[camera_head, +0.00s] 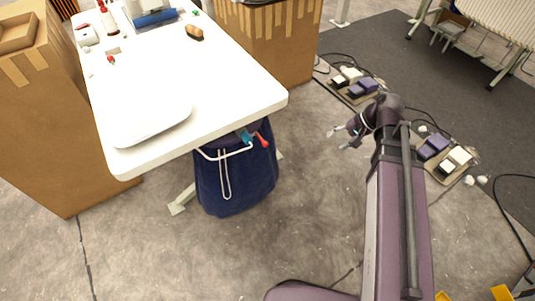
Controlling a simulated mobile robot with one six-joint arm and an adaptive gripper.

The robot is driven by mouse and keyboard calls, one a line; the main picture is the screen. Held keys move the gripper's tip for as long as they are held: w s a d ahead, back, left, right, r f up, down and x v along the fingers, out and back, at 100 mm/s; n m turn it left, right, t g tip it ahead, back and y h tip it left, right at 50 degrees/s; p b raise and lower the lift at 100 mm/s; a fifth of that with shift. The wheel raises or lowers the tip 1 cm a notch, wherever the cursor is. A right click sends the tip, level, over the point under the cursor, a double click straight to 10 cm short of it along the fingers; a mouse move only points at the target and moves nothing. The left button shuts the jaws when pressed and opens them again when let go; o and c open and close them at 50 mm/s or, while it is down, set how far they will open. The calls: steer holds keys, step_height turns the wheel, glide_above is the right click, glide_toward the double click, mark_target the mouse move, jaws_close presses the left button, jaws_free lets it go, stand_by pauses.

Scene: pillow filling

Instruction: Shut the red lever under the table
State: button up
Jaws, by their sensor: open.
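The red lever (262,140) sits under the front right edge of the white table (225,82), beside a small teal part (246,136). Below it hangs a dark blue bag (237,183) on a white wire frame (224,155). My gripper (338,138) is to the right of the lever, apart from it, over bare floor. Its fingers are spread and empty. It points left, toward the side where the lever is. The mechanism behind the lever is partly hidden by the tabletop.
A white pillow (150,118) lies on the table near its front left corner. Large cardboard boxes stand left (45,125) and behind (270,45). Pedal units with cables (355,85) lie on the floor behind my arm. Bare floor lies between my gripper and the bag.

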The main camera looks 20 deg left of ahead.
mark_target(265, 144)
steer(key=w+a+f+m+g+y+b, duration=0.1)
steer(key=w+a+f+g+y+b, duration=0.3)
steer(key=b, duration=2.2)
steer(key=w+a+f+y, duration=0.1)
steer(key=a+f+y, duration=0.5)
steer(key=f, duration=0.3)
steer(key=shift+w+a+m+b, duration=0.15)
steer(key=shift+a+m+b, duration=0.2)
steer(key=shift+m+b, duration=0.05)
steer(key=shift+a, duration=0.1)
steer(key=shift+x, duration=6.85)
steer(key=shift+r, duration=0.15)
